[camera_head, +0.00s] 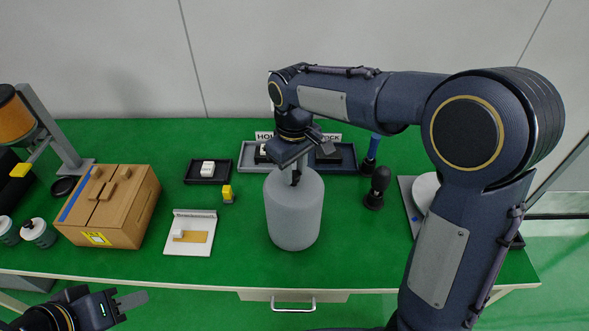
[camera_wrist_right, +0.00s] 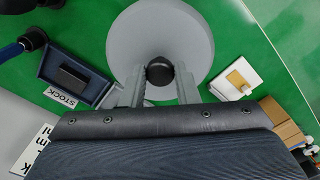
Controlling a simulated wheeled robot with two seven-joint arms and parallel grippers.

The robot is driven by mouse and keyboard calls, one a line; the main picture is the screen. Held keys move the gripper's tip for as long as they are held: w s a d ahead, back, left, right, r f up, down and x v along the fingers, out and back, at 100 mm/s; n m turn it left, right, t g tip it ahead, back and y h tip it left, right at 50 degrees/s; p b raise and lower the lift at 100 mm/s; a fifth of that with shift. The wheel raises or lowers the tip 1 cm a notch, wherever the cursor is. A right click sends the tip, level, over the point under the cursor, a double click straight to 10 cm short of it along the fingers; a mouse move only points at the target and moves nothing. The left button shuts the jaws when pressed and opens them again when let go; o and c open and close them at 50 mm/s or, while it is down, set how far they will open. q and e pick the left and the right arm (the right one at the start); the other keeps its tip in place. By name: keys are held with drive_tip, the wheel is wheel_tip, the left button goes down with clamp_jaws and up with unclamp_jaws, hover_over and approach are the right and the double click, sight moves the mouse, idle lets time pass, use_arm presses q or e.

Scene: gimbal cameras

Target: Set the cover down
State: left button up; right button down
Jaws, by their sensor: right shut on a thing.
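The cover is a light grey cylinder (camera_head: 294,215) with a rounded top, upright over the middle of the green table. My right gripper (camera_head: 296,174) is above it, shut on its knob. In the right wrist view the grey cover (camera_wrist_right: 185,35) fills the top middle, and its black knob (camera_wrist_right: 160,72) sits between the two fingers (camera_wrist_right: 160,88). I cannot tell whether its lower edge touches the table or is slightly above it. Anything under the cover is hidden. My left gripper (camera_head: 125,303) is at the lower left, empty, in front of the table edge.
A cardboard box (camera_head: 118,200), a white card stand (camera_head: 190,240), a small black tray (camera_head: 207,170) and a yellow-topped piece (camera_head: 228,194) are left of the cover. Labelled trays (camera_head: 345,158) stand behind it. A dark bulb-shaped tool (camera_head: 376,188) stands at right. Bare table lies in front.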

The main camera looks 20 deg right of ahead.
drive_tip(key=shift+f, duration=0.3)
drive_tip(key=shift+f, duration=0.15)
drive_tip(key=c, duration=1.1)
unclamp_jaws()
wheel_tip(320, 180, up, 12)
drive_tip(key=s+d+f+m+t+y, duration=0.2)
drive_tip(key=s+d+m+y, duration=0.2)
drive_tip(key=s+d, duration=0.65)
drive_tip(key=s+a+f+m+t, duration=0.2)
drive_tip(key=s+f, duration=0.5)
drive_tip(key=s, duration=0.4)
drive_tip(key=shift+s+a+f+m+t, duration=0.2)
drive_tip(key=shift+s+a+m+t, duration=0.15)
drive_tip(key=shift+m+t, duration=0.45)
